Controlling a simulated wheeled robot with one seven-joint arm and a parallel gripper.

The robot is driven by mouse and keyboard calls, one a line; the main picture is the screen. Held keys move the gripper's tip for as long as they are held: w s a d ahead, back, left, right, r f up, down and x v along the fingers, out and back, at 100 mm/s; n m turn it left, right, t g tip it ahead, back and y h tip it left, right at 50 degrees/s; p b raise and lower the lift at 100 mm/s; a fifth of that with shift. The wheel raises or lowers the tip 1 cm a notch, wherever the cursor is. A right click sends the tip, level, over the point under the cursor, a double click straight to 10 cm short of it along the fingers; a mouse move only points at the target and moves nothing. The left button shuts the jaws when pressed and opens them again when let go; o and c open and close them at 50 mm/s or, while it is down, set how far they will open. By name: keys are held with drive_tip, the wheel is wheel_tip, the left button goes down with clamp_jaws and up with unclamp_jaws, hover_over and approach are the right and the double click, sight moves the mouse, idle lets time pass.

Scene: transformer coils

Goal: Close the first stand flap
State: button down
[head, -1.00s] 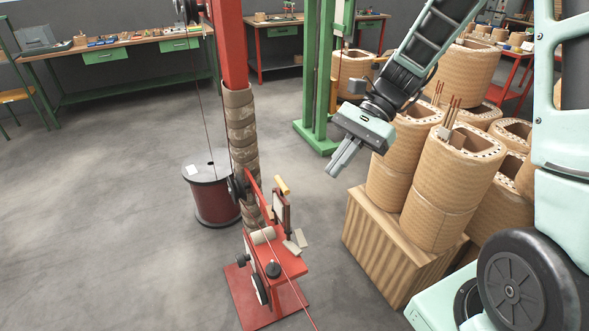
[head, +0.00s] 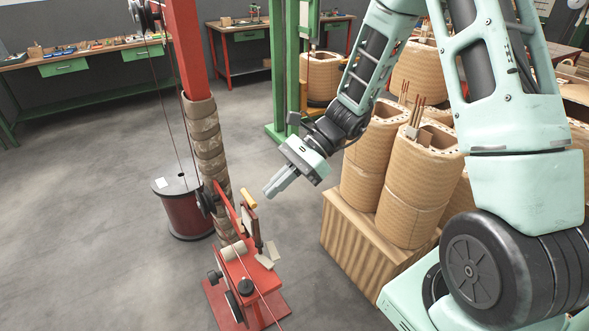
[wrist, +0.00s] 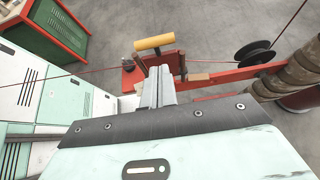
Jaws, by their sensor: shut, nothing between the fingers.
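The red stand (head: 247,283) stands on the floor at the lower centre of the head view. Its upright flap (head: 250,222) is a narrow plate with a yellow handle (head: 249,198) at the top. In the wrist view the yellow handle (wrist: 154,42) shows just beyond my fingertips, and part of the flap shows below it. My gripper (head: 273,188) is shut and empty. In the head view it is to the right of the handle and slightly higher in the picture, apart from it. In the wrist view my fingers (wrist: 158,82) partly hide the flap.
A red post wrapped in tan material (head: 207,140) rises behind the stand, with a dark red spool (head: 184,207) to its left. Tan coils (head: 412,185) stand on a wooden block to the right. A thin red wire (wrist: 120,68) crosses near the handle. The floor between is clear.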

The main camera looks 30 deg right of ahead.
drive_tip(key=shift+a+r, duration=0.15)
drive_tip(key=shift+a, duration=0.4)
drive_tip(key=shift+a+r, duration=0.15)
drive_tip(key=shift+a, duration=0.4)
drive_tip(key=shift+r+p, duration=0.1)
drive_tip(key=shift+p, duration=0.25)
